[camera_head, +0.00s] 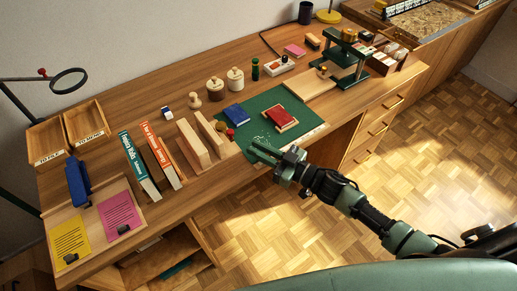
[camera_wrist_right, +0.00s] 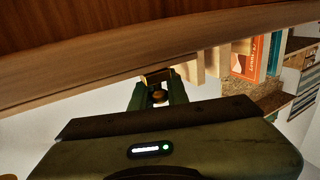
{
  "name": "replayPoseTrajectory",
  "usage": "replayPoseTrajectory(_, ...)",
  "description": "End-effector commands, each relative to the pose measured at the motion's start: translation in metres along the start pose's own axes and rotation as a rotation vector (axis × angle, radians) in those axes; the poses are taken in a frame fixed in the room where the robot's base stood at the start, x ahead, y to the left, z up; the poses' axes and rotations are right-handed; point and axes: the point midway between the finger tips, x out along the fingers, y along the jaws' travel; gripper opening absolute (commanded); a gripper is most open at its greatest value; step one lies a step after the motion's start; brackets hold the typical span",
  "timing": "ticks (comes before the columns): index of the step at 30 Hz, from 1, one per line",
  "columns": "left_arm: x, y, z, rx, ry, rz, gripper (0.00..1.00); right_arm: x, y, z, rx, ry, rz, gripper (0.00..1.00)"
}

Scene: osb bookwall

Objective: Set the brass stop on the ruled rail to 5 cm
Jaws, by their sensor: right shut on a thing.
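My right gripper (camera_head: 264,151) reaches in from the lower right to the front edge of the desk, by the near side of the green mat (camera_head: 258,107). In the right wrist view its fingers (camera_wrist_right: 160,88) are shut on a small brass-coloured piece, which looks like the brass stop (camera_wrist_right: 158,97). A pale strip (camera_head: 312,133) at the mat's front right edge may be part of the ruled rail. The rest of the rail is hidden or too small to make out, and I cannot read its marks or the stop's position. My left gripper is not in view.
Pale wooden blocks (camera_head: 194,142) and upright books (camera_head: 139,164) stand to the left. A green press (camera_head: 346,55) stands at the back right. Open floor lies in front of the desk.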

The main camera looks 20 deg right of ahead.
Motion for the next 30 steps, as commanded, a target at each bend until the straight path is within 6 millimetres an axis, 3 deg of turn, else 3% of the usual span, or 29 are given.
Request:
replayPoseTrajectory(7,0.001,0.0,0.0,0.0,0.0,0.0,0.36,-0.003,0.006,0.002,-0.001,-0.002,-0.001,0.0)
replayPoseTrajectory(15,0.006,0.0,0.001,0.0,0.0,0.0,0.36,-0.019,0.045,0.002,-0.001,-0.004,0.0,0.0)
replayPoseTrajectory(23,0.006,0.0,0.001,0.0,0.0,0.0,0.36,-0.02,0.046,0.002,0.001,-0.003,0.0,0.0)
replayPoseTrajectory(24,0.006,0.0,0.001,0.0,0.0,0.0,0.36,-0.02,0.046,0.002,0.001,-0.003,0.0,0.21)
replayPoseTrajectory(26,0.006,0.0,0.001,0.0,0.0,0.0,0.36,-0.02,0.046,0.001,0.001,-0.003,0.0,0.35)
replayPoseTrajectory(30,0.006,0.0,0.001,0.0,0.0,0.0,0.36,-0.02,0.046,0.001,0.001,-0.002,0.0,0.35)
